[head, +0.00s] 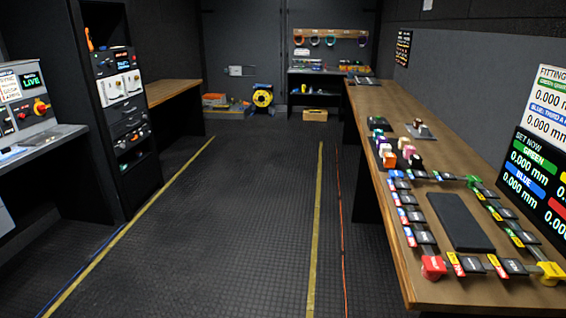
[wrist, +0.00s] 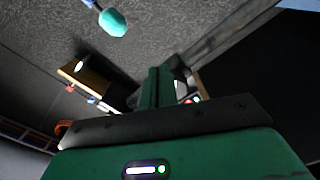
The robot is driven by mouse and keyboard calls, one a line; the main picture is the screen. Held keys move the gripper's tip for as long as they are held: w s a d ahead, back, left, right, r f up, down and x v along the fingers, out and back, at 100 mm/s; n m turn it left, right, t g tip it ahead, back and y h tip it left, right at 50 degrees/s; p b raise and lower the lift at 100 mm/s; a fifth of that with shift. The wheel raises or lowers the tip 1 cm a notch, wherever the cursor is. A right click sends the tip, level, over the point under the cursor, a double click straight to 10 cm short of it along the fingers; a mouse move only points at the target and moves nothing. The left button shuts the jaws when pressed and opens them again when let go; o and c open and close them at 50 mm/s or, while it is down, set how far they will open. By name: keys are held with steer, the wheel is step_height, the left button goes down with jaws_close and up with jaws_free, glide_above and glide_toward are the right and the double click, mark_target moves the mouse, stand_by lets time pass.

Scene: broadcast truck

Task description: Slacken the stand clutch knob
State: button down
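I cannot pick out a stand or its clutch knob with certainty in either view. In the wrist view, a rounded teal piece (wrist: 112,22) on a pale blue stem hangs at the top, apart from my gripper; I cannot tell what it belongs to. My gripper (wrist: 160,90) shows in the wrist view as a green body with a dark crossbar and a green upright part. Its fingertips are not clear, and nothing is clearly held. My gripper is not visible in the head view.
A long wooden bench (head: 380,110) runs along the right, carrying several small labelled blocks and a black pad (head: 460,221). An equipment rack (head: 122,90) and a control desk (head: 30,140) stand at the left. The ribbed floor (head: 220,230) between them is clear. A yellow reel (head: 262,97) stands at the back.

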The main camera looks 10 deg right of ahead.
steer(key=shift+s+a, duration=0.1)
steer(key=shift+s, duration=0.15)
